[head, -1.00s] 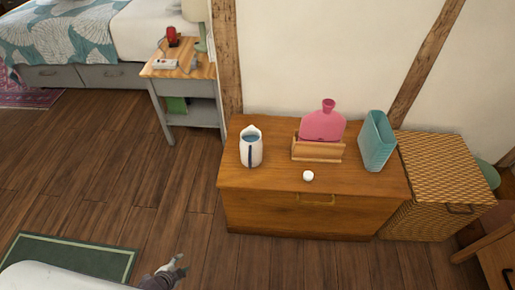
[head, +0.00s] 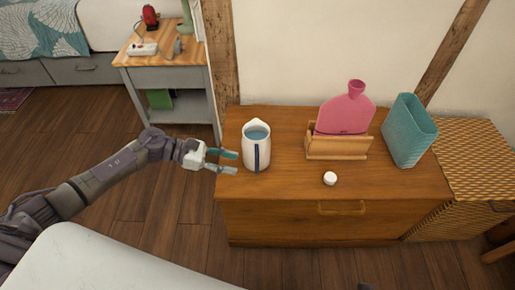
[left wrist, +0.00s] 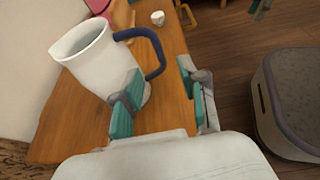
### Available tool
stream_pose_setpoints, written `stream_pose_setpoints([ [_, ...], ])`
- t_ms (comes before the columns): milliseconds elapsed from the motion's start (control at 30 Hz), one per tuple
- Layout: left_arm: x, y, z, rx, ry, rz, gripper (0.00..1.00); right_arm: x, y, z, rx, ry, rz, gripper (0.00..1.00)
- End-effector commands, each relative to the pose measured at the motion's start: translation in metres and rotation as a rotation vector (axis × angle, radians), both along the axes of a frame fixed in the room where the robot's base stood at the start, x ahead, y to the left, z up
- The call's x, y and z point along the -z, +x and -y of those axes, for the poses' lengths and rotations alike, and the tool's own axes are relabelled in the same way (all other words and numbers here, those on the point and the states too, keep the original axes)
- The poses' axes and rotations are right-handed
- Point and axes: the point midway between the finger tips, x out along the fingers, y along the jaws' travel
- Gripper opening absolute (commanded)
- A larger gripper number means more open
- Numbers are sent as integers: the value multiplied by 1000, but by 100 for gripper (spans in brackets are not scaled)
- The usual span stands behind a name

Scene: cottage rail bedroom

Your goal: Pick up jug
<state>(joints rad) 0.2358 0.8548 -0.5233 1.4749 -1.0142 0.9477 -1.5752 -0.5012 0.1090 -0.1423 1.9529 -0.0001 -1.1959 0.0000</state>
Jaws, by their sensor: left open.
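The jug (head: 256,151) is white with a dark blue handle and stands upright near the left end of the wooden chest top. Something blue shows inside its mouth in the head view. My left gripper (head: 236,162) is open and empty, just left of the jug, with its fingers pointing at it. In the left wrist view the jug (left wrist: 97,62) is just beyond the left gripper (left wrist: 157,97), and its handle arches toward the space ahead of the fingers. I cannot tell from the views whether a finger touches the jug.
On the wooden chest (head: 270,215) also stand a pink bottle (head: 345,112) in a wooden holder (head: 337,147), a small white round item (head: 330,178) and a teal bin (head: 408,132). A wicker basket (head: 480,160) is at right. A nightstand (head: 165,60) is behind my left arm.

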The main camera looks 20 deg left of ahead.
Motion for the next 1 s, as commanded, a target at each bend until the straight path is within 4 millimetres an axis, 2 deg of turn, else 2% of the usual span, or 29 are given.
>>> stream_pose_setpoints([
  [100, 7, 7, 19, -2, -3, 0, 42, 1, 0, 0, 0, 0, 1, 40],
  [367, 15, 13, 37, -3, -3, -1, 42, 1, 1, -1, 0, 1, 2, 40],
  [633, 28, 24, 71, -4, -4, -1, 42, 10, -2, -1, -1, 0, -8, 40],
  [967, 31, 26, 78, -6, -2, -3, 42, 9, -1, -1, -1, 1, -4, 40],
  [1000, 31, 26, 78, -6, -2, -3, 36, 9, -1, -1, -1, 1, -3, 40],
])
